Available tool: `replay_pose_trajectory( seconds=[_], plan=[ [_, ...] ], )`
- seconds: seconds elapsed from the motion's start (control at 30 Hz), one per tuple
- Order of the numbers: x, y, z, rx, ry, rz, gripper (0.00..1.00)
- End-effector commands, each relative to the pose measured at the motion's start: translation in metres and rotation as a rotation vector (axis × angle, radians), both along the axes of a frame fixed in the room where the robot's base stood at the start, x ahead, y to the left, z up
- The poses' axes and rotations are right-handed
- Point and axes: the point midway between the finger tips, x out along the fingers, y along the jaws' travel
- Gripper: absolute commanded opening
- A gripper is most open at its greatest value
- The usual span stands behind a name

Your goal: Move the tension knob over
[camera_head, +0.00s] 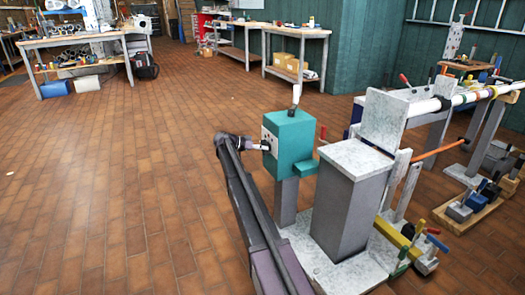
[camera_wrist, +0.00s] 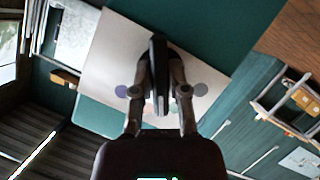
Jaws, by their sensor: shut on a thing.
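The tension knob (camera_wrist: 158,68) shows in the wrist view as a dark upright bar in front of a pale plate (camera_wrist: 105,60) on a teal housing. My gripper (camera_wrist: 159,82) is shut on the knob, with one finger on each side. Two purplish round marks (camera_wrist: 121,91) (camera_wrist: 200,90) lie on the plate, left and right of the fingers. In the head view, my gripper (camera_head: 265,146) reaches the plate on the left face of the teal housing (camera_head: 292,145), which stands on a grey post. The knob is mostly hidden there.
A white lever (camera_head: 296,96) sticks up from the top of the housing. A grey block with a pale top (camera_head: 352,160) stands close on the right. A bench with pipes and clamps (camera_head: 450,100) is farther right. The brown tiled floor (camera_head: 130,170) on the left is clear.

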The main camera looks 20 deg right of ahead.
Motion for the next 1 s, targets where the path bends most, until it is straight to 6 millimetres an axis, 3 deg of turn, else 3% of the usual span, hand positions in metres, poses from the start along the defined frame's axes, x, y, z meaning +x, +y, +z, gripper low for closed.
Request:
replay_pose_trajectory(
  seconds=[1.0],
  plan=[
    [-0.0010, -0.0023, -0.0028, -0.026, 0.913, -0.004, 0.00]
  ],
)
